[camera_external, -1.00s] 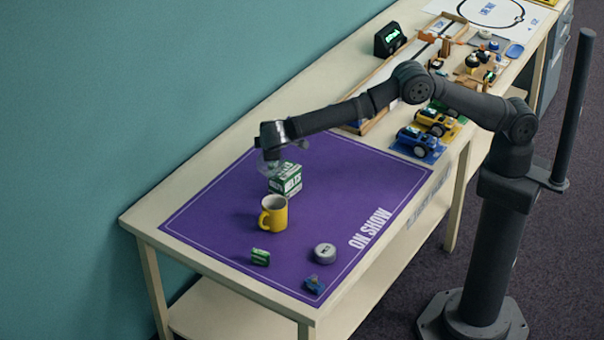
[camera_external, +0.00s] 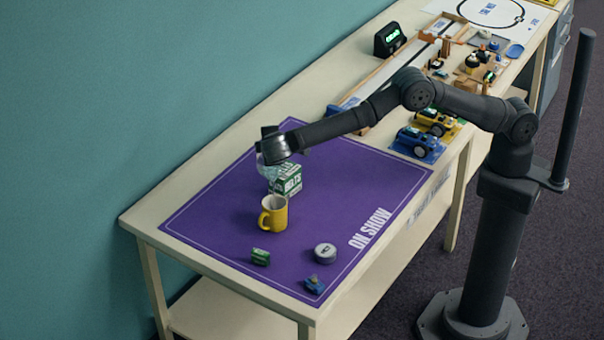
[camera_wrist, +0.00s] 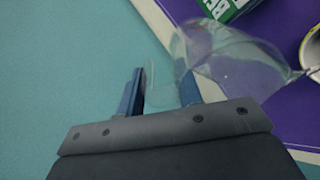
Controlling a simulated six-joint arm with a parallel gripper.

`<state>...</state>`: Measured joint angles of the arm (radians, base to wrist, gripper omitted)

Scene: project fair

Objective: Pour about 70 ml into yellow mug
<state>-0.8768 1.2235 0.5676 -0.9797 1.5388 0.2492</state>
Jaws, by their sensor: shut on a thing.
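The yellow mug (camera_external: 273,213) stands upright on the purple mat; its open rim faces up and its handle points left. Part of the mug (camera_wrist: 312,50) shows at the right edge of the wrist view. My gripper (camera_wrist: 160,88) is shut on a clear see-through jug (camera_wrist: 228,62), apparently by its handle, between the blue fingers. In the wrist view the jug's pointed lip lies on the mug's side. In the outside view the jug (camera_external: 266,171) is faint, behind the mug and partly hidden by my wrist. I cannot make out liquid in it.
A green and white box (camera_external: 288,181) stands close beside the jug, behind the mug. A green block (camera_external: 260,257), a grey round tin (camera_external: 325,253) and a small blue item (camera_external: 314,285) lie on the mat (camera_external: 370,180) in front. The teal wall is close behind.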

